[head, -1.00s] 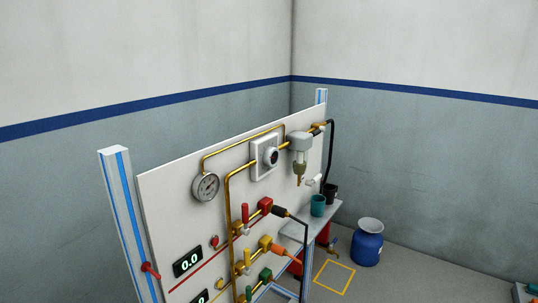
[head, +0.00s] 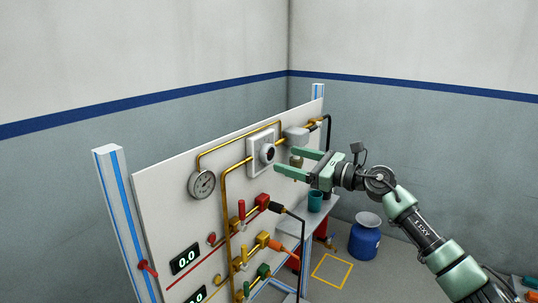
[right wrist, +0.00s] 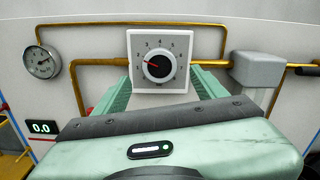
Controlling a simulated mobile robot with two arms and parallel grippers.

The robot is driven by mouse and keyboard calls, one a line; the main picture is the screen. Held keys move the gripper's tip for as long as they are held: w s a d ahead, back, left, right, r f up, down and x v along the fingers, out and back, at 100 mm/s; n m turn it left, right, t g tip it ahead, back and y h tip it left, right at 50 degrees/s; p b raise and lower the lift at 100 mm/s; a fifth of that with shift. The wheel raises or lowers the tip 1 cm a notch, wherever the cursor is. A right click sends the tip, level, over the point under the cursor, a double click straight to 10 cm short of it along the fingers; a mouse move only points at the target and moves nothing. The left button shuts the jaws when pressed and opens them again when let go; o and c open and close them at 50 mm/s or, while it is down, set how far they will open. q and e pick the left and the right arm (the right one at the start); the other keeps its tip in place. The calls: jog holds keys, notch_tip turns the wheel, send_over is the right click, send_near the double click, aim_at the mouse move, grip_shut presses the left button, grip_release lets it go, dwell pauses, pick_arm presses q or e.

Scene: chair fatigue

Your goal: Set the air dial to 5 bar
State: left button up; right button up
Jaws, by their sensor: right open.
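The air dial is a black round knob (head: 267,152) on a white square plate (head: 254,143), high on the panel. In the right wrist view the knob (right wrist: 158,68) faces me, ringed by numbers. Its red mark points left and slightly up, near the low numbers; the exact value is hard to read. My right gripper (head: 285,160) is open and empty, its fingers pointing at the panel just in front and to the right of the knob. In the right wrist view its green fingers lie left and right below the knob, apart from it. My left gripper is not in view.
A round gauge (head: 202,184) hangs left of the dial, joined by brass pipes. A grey filter unit (right wrist: 257,68) sits close on the right. Red, orange and green valves stick out below. A digital display (head: 186,259) reads 0.0. A blue drum (head: 365,238) stands on the floor.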

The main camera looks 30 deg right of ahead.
aim_at(271, 155)
jog(key=p+x, duration=0.3)
jog(key=x, duration=0.3)
jog(key=shift+w+r, duration=0.1)
jog(key=shift+w, duration=0.1)
jog(key=shift+w+a, duration=0.35)
jog(key=shift+w, duration=0.25)
jog(key=c, duration=1.4)
